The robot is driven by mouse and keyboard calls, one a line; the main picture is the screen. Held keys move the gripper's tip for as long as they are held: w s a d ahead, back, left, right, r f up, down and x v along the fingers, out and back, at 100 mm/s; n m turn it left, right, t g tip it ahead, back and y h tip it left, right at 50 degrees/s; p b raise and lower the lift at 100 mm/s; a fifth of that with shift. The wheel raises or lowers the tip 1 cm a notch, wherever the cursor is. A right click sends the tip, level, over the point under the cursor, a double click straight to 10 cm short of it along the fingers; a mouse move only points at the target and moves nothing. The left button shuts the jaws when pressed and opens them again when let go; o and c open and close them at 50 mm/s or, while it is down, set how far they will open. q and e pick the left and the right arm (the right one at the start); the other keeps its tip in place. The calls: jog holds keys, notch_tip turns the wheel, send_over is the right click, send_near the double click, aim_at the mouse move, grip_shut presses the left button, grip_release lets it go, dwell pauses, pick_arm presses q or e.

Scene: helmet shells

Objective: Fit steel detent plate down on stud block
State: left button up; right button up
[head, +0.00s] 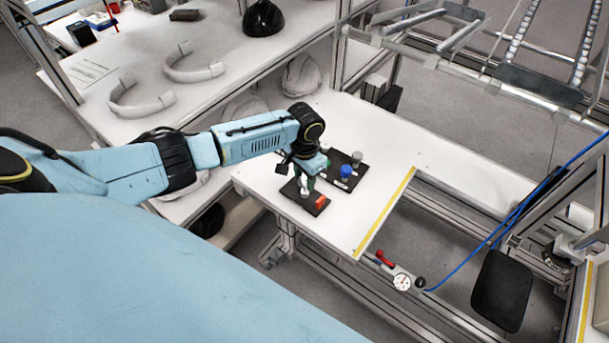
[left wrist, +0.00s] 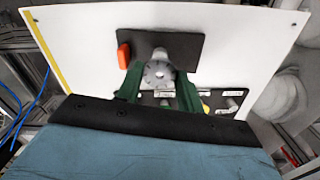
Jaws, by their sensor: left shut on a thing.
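My left gripper (left wrist: 158,88) has its two green fingers closed on a light grey round plate with dark holes, which looks like the steel detent plate (left wrist: 157,73). In the head view my left gripper (head: 308,172) is over the front black base (head: 308,201), by a white-grey part and the orange block (head: 321,202).
A second black board (head: 337,183) behind holds a blue cylinder (head: 345,171) and a grey cylinder (head: 356,157). The white table (head: 400,140) is clear to the right, up to its yellow-striped edge (head: 385,212). Helmet shells (head: 302,77) stand on the shelf behind.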

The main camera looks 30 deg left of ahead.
aim_at(305, 185)
pick_arm(q)
jog(key=shift+f+b, duration=1.2)
jog(key=shift+f, duration=0.8)
jog(key=o, duration=1)
jog(key=shift+o, duration=0.2)
notch_tip(305, 185, up, 13)
jog(key=p, duration=0.1)
jog(key=shift+r, duration=0.15)
